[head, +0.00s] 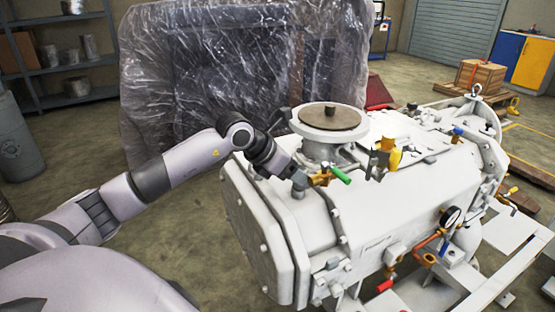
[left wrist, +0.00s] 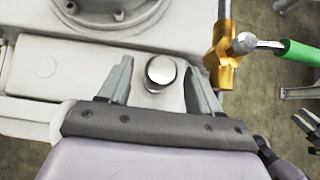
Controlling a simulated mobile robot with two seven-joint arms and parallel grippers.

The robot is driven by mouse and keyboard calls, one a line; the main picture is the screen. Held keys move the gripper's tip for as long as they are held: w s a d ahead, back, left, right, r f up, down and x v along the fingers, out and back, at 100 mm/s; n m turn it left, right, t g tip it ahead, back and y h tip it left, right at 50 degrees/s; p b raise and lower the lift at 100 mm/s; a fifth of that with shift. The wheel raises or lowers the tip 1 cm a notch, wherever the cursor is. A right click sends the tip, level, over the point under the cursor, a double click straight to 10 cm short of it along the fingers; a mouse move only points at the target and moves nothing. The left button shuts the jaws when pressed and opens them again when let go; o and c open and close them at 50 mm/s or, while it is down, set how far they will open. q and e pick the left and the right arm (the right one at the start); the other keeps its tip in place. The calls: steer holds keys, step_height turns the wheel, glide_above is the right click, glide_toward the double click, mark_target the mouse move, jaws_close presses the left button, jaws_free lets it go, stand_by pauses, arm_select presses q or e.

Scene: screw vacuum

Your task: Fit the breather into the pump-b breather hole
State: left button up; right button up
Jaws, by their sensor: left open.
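The pump (head: 375,210) is a large white machine body that fills the right half of the head view. My left gripper (head: 301,181) is at its upper left end, beside a brass valve with a green handle (head: 340,175). In the left wrist view my left gripper (left wrist: 159,68) is open. A round, shiny metal cap (left wrist: 161,71) stands on the white surface between the fingers, with gaps on both sides. It may be the breather; I cannot tell whether it sits in a hole. No separate breather hole is visible.
The brass valve (left wrist: 224,60) stands close to the right finger. A round flange with a brown top (head: 330,116) rises behind the gripper. A yellow fitting (head: 388,155) stands further right on the pump. Plastic-wrapped equipment (head: 240,80) stands behind.

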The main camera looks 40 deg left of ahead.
arm_select(q)
steer(key=v, duration=0.8)
steer(key=shift+s+r+b, duration=0.15)
steer(key=shift+s+b, duration=0.1)
steer(key=shift+b, duration=0.2)
